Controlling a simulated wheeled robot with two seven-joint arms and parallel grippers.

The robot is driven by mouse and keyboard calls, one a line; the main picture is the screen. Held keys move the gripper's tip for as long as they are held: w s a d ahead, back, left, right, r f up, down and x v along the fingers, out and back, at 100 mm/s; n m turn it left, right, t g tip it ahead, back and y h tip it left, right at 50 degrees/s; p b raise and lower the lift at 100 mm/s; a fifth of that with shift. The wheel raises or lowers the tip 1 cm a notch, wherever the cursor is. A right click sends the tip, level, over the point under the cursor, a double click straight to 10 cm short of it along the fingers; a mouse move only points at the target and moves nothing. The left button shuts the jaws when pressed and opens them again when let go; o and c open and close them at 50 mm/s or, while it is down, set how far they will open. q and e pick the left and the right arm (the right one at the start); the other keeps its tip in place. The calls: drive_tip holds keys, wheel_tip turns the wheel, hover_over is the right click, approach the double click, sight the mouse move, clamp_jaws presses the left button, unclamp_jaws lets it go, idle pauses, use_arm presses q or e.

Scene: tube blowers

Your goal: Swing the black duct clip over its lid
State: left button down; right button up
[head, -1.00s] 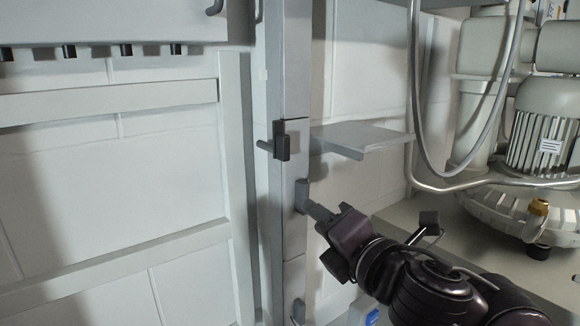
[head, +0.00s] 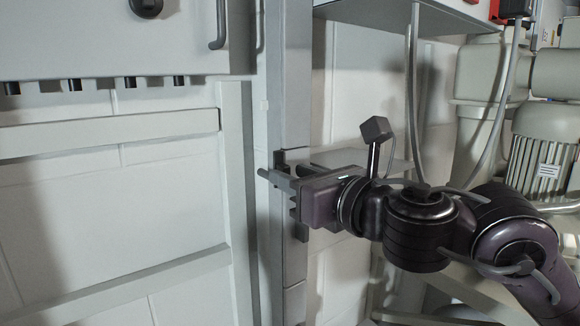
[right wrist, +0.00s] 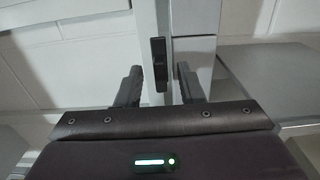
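The black duct clip (head: 280,160) is on the front of the grey upright duct (head: 291,90), with a short lever that points left. My right gripper (head: 291,187) is at the clip, coming from the right, and partly hides it. In the right wrist view the clip (right wrist: 159,64) stands between the two dark fingers of my right gripper (right wrist: 158,78). The fingers are apart, with a gap on each side of the clip. The lid's edge cannot be made out clearly. My left gripper is not in view.
A grey shelf (head: 384,163) sticks out right of the duct, behind my right arm. A light cabinet (head: 110,50) with a handle is at the upper left. Hanging hoses (head: 413,90) and a grey motor (head: 541,150) are on the right.

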drive_tip(key=shift+x, duration=0.8)
clamp_jaws()
